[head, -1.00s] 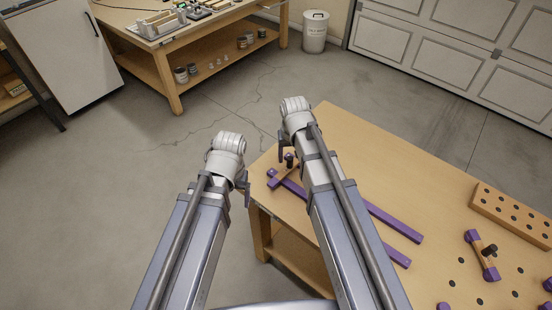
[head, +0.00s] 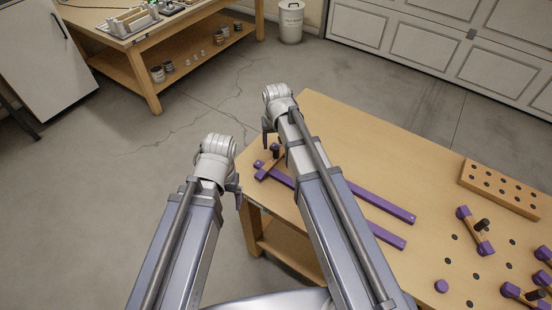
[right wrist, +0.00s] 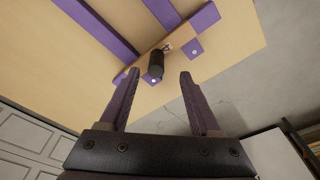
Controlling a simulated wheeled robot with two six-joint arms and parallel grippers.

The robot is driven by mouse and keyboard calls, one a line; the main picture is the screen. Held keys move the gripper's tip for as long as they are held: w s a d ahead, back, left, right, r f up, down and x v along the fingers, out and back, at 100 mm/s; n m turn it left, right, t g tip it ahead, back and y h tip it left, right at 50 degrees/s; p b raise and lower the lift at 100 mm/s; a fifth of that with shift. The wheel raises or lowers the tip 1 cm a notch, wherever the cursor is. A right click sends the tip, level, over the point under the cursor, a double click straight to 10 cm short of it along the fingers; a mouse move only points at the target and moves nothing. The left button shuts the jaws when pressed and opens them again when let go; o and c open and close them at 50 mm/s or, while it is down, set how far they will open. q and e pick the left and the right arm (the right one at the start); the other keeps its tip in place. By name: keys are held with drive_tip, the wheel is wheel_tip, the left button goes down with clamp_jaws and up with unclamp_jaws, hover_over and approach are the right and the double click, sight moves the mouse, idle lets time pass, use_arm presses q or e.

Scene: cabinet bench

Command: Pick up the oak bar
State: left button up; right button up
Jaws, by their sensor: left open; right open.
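The oak bar (head: 268,162) is a short wooden piece with a dark upright knob, near the bench's left corner. In the right wrist view the oak bar (right wrist: 178,43) has purple ends and lies across two long purple rails. Its dark knob (right wrist: 156,66) stands just ahead of the fingertips. My right gripper (head: 268,140) is open beside and above the bar; its fingers (right wrist: 160,76) show apart with nothing between them. My right arm hides part of the rails. My left gripper (head: 238,190) is open and empty, left of the bench edge.
The purple rails (head: 378,202) run right along the bench (head: 340,125). A wooden block with holes (head: 500,188) and another knobbed bar (head: 473,230) lie at the right. A second workbench (head: 140,40) and a bin (head: 290,22) stand behind. Floor left of the bench is clear.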

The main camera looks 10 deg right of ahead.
sight(276, 148)
drive_tip(key=f+b, duration=0.3)
drive_tip(key=w+f+b, duration=0.1)
drive_tip(key=f, duration=0.1)
drive_tip(key=shift+d, duration=0.3)
drive_tip(key=shift+r, duration=0.1)
drive_tip(key=shift+s, duration=0.1)
clamp_jaws()
